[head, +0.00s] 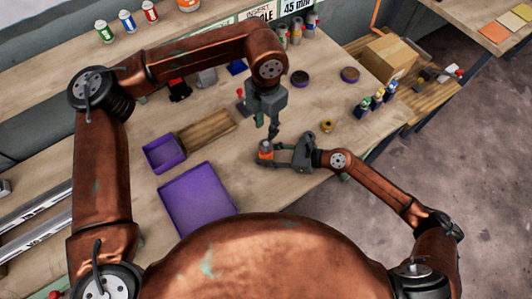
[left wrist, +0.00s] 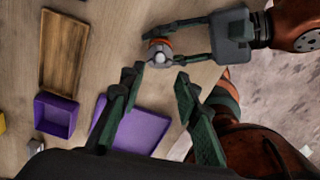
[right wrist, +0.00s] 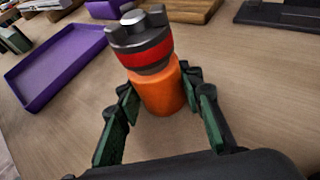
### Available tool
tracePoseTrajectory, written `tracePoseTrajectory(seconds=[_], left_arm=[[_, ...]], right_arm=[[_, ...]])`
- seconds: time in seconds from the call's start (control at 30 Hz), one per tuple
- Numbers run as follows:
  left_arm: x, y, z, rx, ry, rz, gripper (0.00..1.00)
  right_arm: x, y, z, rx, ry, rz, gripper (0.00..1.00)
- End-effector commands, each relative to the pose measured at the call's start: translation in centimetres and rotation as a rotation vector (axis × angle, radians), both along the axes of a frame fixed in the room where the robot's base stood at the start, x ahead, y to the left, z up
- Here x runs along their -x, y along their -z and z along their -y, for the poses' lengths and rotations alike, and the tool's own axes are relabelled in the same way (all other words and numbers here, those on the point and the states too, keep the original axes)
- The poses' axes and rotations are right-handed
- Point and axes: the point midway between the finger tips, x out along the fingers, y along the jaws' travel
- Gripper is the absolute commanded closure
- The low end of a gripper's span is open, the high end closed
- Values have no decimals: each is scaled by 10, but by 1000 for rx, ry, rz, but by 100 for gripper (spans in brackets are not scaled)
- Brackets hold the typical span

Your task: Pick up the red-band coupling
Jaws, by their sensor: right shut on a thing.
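The red-band coupling (right wrist: 142,42) is a dark grey lobed piece with a red band and a pale centre on top. It sits upright on an orange cylinder (right wrist: 160,92). My right gripper (head: 270,156) is shut on the orange cylinder, with a finger on each side of it, at the table's front part. The coupling also shows from above in the left wrist view (left wrist: 158,55), between the right fingers. My left gripper (left wrist: 156,78) is open and empty, pointing down at the coupling from just above; in the head view its fingertips (head: 274,130) are partly hard to make out.
A large purple tray (head: 198,192), a small purple tray (head: 163,153) and a wooden tray (head: 208,130) lie to the left. A cardboard box (head: 388,58) is farther back. The table's front edge is close.

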Motion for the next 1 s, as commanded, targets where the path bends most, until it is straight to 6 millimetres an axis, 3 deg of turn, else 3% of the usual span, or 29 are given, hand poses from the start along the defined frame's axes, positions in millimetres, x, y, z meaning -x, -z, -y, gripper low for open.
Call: tracePoseTrajectory(seconds=[0.2, 0.33, 0.7, 1.0], left_arm=[[-1, -16, 4, 2, -121, 1, 54], [-1, -16, 4, -1, -159, -1, 48], [0, 39, 3, -1, -156, -2, 48], [0, 64, 2, -1, -156, -2, 48]], right_arm=[[0, 0, 0, 0, 1, 0, 100], [0, 0, 0, 0, 1, 0, 100], [0, 0, 0, 0, 1, 0, 100], [-1, 0, 0, 0, 1, 0, 100]])
